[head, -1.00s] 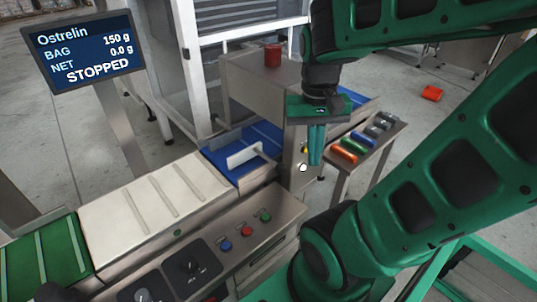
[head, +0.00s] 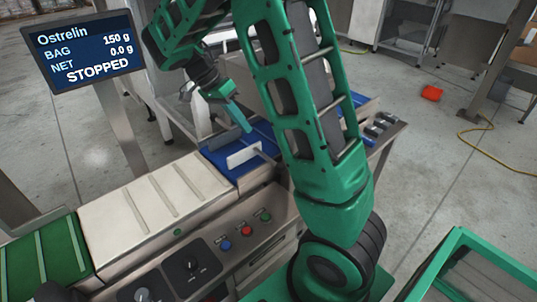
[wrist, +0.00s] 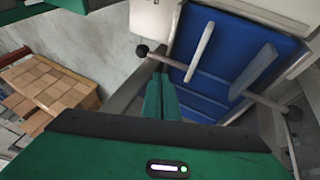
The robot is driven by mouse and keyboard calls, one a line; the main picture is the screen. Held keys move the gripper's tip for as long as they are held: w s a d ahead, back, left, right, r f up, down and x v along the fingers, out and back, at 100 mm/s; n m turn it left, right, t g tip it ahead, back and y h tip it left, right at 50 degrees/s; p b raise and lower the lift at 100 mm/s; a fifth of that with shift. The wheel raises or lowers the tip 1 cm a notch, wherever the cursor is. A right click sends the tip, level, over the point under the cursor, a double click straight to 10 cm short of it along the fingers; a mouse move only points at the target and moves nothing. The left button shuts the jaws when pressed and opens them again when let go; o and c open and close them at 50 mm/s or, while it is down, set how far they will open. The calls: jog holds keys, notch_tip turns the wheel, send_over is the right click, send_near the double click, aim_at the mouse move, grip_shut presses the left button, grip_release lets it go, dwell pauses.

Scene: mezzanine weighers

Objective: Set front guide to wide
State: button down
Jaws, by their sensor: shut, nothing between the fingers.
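A white upright guide (head: 243,157) stands over the blue belt section (head: 222,163) in the head view. I cannot tell surely which rail is the front guide. My gripper (head: 247,129) is shut and empty, its green fingers pointing down just behind the guide. In the wrist view the fingertips (wrist: 160,77) are near the left knob end of the rod; contact is unclear.
A screen (head: 85,52) reads STOPPED. A cream belt (head: 158,205) adjoins the blue section. A control panel (head: 240,240) with knobs and coloured buttons lies in front. A machine frame stands behind the belt. The wrist view shows stacked cartons (wrist: 50,85) at left.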

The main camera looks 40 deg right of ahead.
dwell(0.3)
send_near(275, 163)
jog(key=f, duration=0.1)
jog(key=w+d+f, duration=0.1)
jog(key=d+f, duration=0.1)
jog(key=f, duration=0.1)
jog(key=shift+w, duration=0.35)
jog(key=shift+s+d+f, duration=0.1)
jog(key=shift+s+f, duration=0.05)
jog(key=shift+s, duration=0.4)
jog(key=shift+s+d+f, duration=0.1)
jog(key=shift+s+f, duration=0.05)
jog(key=shift+s, duration=0.35)
jog(key=shift+s+f, duration=0.35)
jog(key=shift+s, duration=0.3)
